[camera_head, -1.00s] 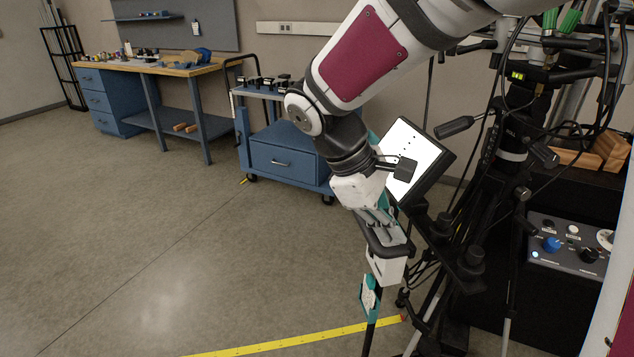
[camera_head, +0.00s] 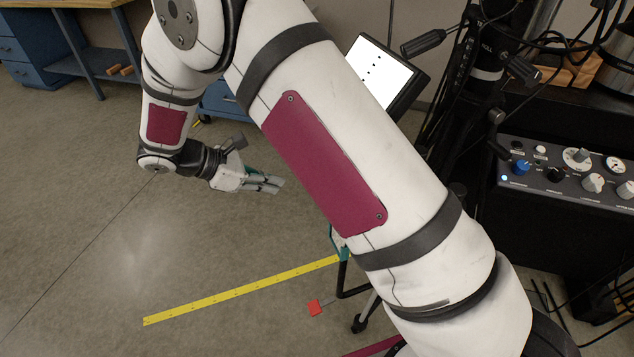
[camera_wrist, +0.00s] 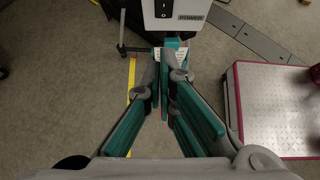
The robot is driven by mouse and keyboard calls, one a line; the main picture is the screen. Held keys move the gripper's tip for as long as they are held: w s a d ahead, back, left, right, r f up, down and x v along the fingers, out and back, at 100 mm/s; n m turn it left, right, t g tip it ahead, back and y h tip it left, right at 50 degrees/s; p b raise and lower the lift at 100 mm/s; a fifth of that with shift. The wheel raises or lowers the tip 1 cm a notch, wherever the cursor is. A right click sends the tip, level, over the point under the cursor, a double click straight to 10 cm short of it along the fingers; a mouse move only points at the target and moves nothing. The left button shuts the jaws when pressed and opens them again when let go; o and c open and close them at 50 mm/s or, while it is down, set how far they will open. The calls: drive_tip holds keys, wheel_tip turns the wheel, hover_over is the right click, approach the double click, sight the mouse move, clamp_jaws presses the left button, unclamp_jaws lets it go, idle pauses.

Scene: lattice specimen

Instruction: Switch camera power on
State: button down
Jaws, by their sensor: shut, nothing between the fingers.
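A white box (camera_wrist: 148,22) with a black rocker switch (camera_wrist: 163,8) and a POWER label (camera_wrist: 190,17) shows at the top edge of the wrist view, partly cut off. Which way the rocker is tilted I cannot tell. My gripper (camera_wrist: 166,55) is shut and empty, its teal fingers pointing toward the box just below the switch; whether the tips touch it I cannot tell. In the head view my gripper (camera_head: 277,185) is left of my upper arm, which hides most of the box.
A tilted screen (camera_head: 375,70) stands behind my arm. A control panel (camera_head: 560,178) with knobs and a lit lamp is at the right, among stands and cables. A yellow floor strip (camera_head: 240,291) and a red square (camera_head: 315,307) lie on the floor. Open floor is at left.

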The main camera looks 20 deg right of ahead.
idle(0.3)
drive_tip(key=d+r+x, duration=0.2)
drive_tip(key=x, duration=1)
drive_tip(key=shift+d, duration=0.25)
drive_tip(key=shift+f, duration=0.15)
drive_tip(key=shift+w+d+r, duration=0.1)
drive_tip(key=shift+d+r, duration=0.1)
drive_tip(key=shift+d, duration=0.2)
drive_tip(key=shift+r, duration=0.1)
